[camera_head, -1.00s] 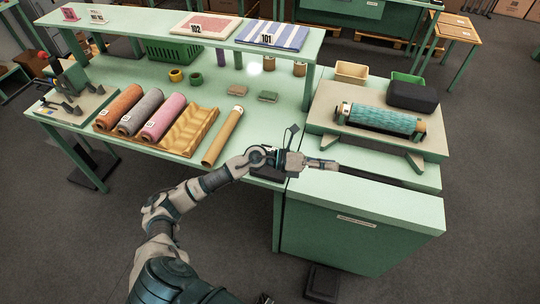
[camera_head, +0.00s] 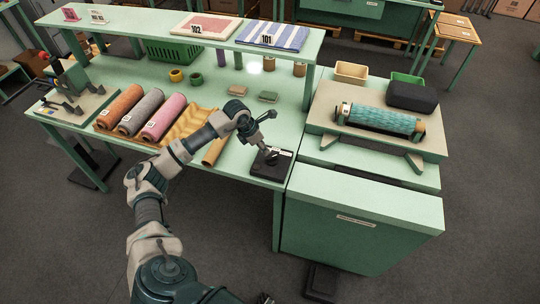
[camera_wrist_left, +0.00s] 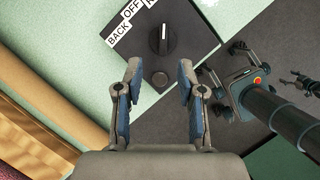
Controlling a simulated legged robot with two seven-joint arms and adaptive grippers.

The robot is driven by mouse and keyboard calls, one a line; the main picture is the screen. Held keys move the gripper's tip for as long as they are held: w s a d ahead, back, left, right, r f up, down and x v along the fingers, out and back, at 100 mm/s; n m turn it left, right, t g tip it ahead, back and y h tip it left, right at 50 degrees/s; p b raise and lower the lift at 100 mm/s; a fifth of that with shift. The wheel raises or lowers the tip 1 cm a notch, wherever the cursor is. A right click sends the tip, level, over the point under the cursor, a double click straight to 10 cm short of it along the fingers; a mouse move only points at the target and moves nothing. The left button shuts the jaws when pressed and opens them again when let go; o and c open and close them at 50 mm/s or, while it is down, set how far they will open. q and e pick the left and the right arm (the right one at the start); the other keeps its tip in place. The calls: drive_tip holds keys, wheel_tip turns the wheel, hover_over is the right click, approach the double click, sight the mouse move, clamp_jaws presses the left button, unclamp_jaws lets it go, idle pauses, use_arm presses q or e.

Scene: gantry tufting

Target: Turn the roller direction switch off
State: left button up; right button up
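The roller direction switch (camera_head: 272,163) is a black box at the front right of the left table. In the left wrist view its round black knob (camera_wrist_left: 163,40) has a white line pointing up in the picture, to the right of the OFF label (camera_wrist_left: 131,9). A BACK label (camera_wrist_left: 118,34) lies further left; a third label is cut off at the top edge. My left gripper (camera_wrist_left: 158,70) is open and empty, its fingers spread just short of the knob, apart from it. Small dark parts at the head view's bottom edge may be my right gripper (camera_head: 265,298); its state is unclear.
A tan roll (camera_head: 214,152) and a wavy tan tray (camera_head: 188,127) lie left of the switch. A green cabinet (camera_head: 360,240) stands to the right, with a teal roller (camera_head: 380,121) behind it. Bare table shows behind the switch.

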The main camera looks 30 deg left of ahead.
sight(271, 157)
use_arm(q)
drive_tip(key=x, duration=0.8)
drive_tip(key=shift+d, duration=0.25)
clamp_jaws()
